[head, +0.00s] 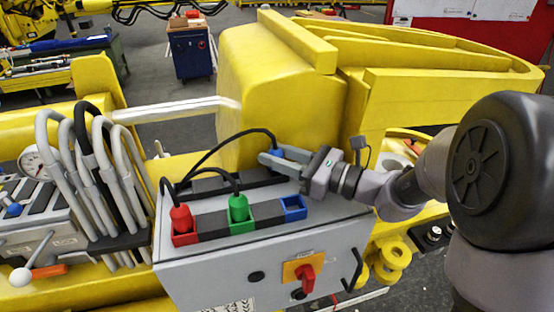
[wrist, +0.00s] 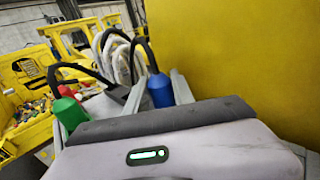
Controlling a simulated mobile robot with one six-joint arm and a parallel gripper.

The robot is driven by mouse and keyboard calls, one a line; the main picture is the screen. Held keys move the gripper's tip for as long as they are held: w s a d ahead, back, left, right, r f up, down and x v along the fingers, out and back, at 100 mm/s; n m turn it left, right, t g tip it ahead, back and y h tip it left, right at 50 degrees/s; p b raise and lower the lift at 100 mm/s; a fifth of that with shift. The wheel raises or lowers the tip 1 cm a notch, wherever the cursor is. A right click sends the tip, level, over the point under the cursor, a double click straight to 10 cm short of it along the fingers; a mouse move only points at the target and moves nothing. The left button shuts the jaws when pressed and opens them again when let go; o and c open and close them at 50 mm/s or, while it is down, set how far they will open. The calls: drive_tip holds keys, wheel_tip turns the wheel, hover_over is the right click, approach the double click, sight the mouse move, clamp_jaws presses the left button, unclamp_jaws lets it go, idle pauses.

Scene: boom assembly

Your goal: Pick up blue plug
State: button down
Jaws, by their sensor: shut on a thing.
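My gripper (head: 276,160) is shut on the blue plug (wrist: 160,91), which shows between the two fingers in the wrist view. In the head view only a small blue part of the plug (head: 280,152) shows behind the fingers, near the back edge of the grey control box (head: 225,272). A black cable arcs from the plug to the left. I cannot tell whether the plug touches the box. The blue socket (head: 293,208) on the box is empty. The red plug (head: 181,218) and green plug (head: 239,208) stand in the red and green sockets.
The large yellow boom (head: 285,85) rises close behind my gripper. Grey hoses (head: 112,160) and a pressure gauge (head: 32,160) stand to the left. A red rotary switch (head: 305,277) sits on the box's front. The black cables loop over the box top.

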wheel_tip(320, 180, up, 28)
